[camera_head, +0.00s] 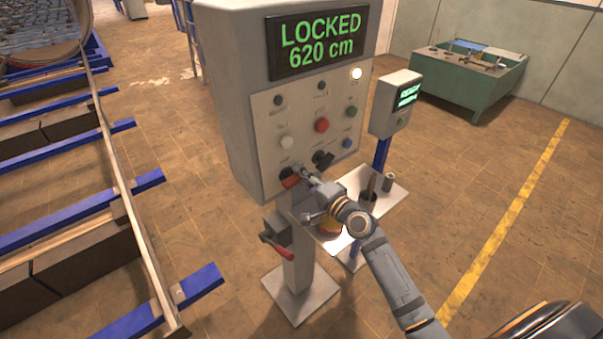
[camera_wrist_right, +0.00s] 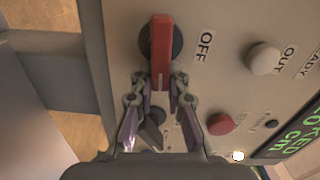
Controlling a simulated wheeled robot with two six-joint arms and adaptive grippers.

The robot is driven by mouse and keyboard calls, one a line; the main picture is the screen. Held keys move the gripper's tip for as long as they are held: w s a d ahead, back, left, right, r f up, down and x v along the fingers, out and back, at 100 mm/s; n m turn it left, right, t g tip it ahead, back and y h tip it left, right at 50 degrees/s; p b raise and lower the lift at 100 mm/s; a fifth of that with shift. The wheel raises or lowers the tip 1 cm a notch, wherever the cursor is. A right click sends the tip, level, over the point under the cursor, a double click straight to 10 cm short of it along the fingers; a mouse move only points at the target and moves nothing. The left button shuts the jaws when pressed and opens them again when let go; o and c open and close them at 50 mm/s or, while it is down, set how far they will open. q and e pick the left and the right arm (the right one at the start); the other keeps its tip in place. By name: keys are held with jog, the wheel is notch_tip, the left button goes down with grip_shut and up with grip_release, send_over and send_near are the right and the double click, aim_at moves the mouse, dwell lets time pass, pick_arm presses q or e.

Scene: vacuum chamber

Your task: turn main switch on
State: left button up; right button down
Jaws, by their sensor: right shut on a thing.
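The main switch, a red lever handle (camera_wrist_right: 161,45) on a dark round base, sits at the panel's lower left corner in the head view (camera_head: 290,180). The word OFF is printed beside it in the wrist view. My right gripper (camera_wrist_right: 162,82) is shut on the end of the red handle, with one finger on each side; in the head view the gripper (camera_head: 303,176) reaches the panel from the lower right. The grey control panel (camera_head: 262,150) carries a display (camera_head: 318,42) reading "LOCKED 620 cm". My left gripper is not in view.
A black knob (camera_wrist_right: 152,130) sits close beside my fingers. Red (camera_head: 321,125), white, green and blue buttons are above. A red-handled lever (camera_head: 276,246) is on the pedestal. A smaller display box (camera_head: 392,105) and a tray (camera_head: 385,200) stand to the right.

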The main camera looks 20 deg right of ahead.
jog(key=shift+f+m, duration=0.2)
jog(key=shift+m, duration=0.3)
jog(key=c, duration=1.3)
grip_release()
jog(key=v, duration=0.7)
jog(key=shift+s+d, duration=0.1)
jog(key=shift+s, duration=0.15)
